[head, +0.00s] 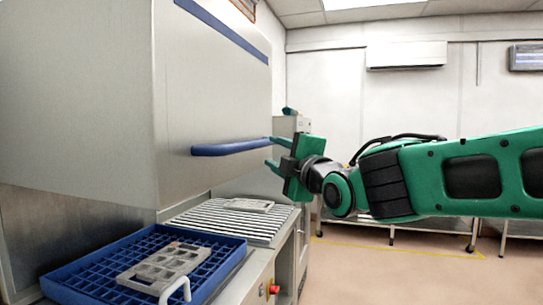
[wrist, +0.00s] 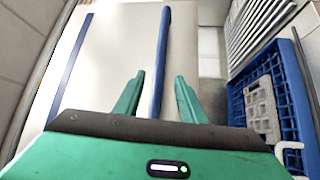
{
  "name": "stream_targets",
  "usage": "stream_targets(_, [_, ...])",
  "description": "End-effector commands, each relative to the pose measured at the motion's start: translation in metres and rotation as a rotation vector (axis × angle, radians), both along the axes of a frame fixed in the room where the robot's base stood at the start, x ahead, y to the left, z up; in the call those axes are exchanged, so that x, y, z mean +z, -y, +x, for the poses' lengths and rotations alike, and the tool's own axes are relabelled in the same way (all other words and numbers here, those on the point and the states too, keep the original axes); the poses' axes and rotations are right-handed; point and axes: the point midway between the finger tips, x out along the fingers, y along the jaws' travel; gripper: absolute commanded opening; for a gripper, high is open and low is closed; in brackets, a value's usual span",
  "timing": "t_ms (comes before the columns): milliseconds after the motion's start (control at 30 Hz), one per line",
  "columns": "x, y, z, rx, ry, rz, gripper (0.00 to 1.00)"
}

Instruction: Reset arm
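My gripper (head: 269,152) is at the right end of the blue handle bar (head: 230,148) on the front of the large grey machine hood (head: 210,90). Its two green fingers are apart. In the wrist view the blue bar (wrist: 161,55) runs between the open fingers (wrist: 160,76) with a gap on both sides. I cannot tell how deep the bar lies between them. Nothing is held. My green arm reaches in from the right.
A blue crate (head: 62,287) with a grey mould plate (head: 165,268) stands below the hood at the front. Behind it a slatted roller surface (head: 200,222) bears another grey plate (head: 248,205). A red button (head: 273,289) is on the front. Open floor (head: 380,265) lies right.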

Motion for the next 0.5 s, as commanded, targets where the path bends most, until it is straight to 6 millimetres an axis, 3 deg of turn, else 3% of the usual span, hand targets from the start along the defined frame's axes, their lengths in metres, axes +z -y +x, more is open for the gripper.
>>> stream_targets(333, [-0.003, 0.004, 0.001, -0.005, -0.011, 0.001, 0.37])
stream_targets(433, [-0.016, 0.022, 0.007, -0.034, -0.065, 0.011, 0.37])
stream_targets(500, [-0.032, 0.047, 0.013, -0.073, -0.139, 0.029, 0.37])
